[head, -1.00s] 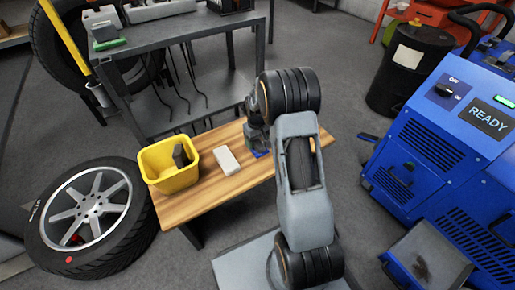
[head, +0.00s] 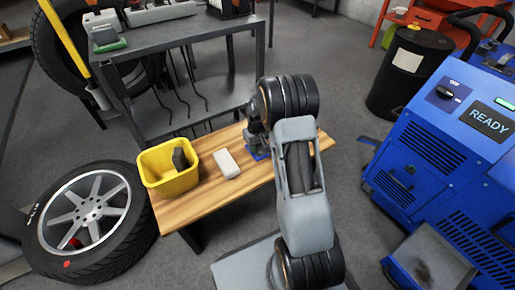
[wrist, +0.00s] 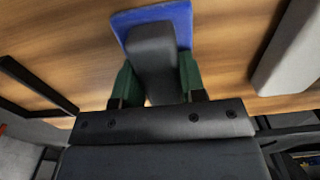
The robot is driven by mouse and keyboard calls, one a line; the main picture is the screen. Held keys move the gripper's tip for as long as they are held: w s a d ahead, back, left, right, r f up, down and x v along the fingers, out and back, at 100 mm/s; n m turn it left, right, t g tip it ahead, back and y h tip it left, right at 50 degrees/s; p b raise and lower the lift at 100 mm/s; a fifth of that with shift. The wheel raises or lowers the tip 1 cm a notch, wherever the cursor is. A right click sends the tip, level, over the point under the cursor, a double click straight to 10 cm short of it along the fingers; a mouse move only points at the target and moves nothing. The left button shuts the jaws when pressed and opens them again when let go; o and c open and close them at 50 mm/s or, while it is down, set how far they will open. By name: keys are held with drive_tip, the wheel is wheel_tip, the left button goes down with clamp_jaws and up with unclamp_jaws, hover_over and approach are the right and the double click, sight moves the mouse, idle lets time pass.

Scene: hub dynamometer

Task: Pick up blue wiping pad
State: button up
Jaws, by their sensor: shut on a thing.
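The blue wiping pad (head: 259,155) is at the wooden bench top, beside my arm, and mostly hidden behind the gripper in the head view. In the wrist view the blue pad (wrist: 183,14) shows its flat blue base under a dark grey grip. My gripper (wrist: 157,88) has its green fingers on both sides of that grey grip, shut on it. In the head view the gripper (head: 255,143) is small and partly hidden by my arm. I cannot tell whether the pad touches the wood or is slightly above it.
A light grey block (head: 226,163) lies on the bench (head: 205,205) left of the pad. A yellow bin (head: 167,181) with a dark item stands at the bench's left end. A grey metal table (head: 180,38) is behind. A blue machine (head: 440,150) stands at right.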

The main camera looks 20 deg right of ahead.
drive_tip(key=shift+r+p, duration=0.3)
drive_tip(key=shift+r, duration=0.4)
wheel_tip(320, 180, up, 3)
drive_tip(key=shift+s+a+f+p, duration=0.1)
drive_tip(key=shift+a+f+p, duration=0.05)
drive_tip(key=shift+p, duration=0.5)
drive_tip(key=s+a+r+p, duration=0.5)
drive_tip(key=s+a+r, duration=0.4)
drive_tip(key=a, duration=0.1)
drive_tip(key=shift+s, duration=0.15)
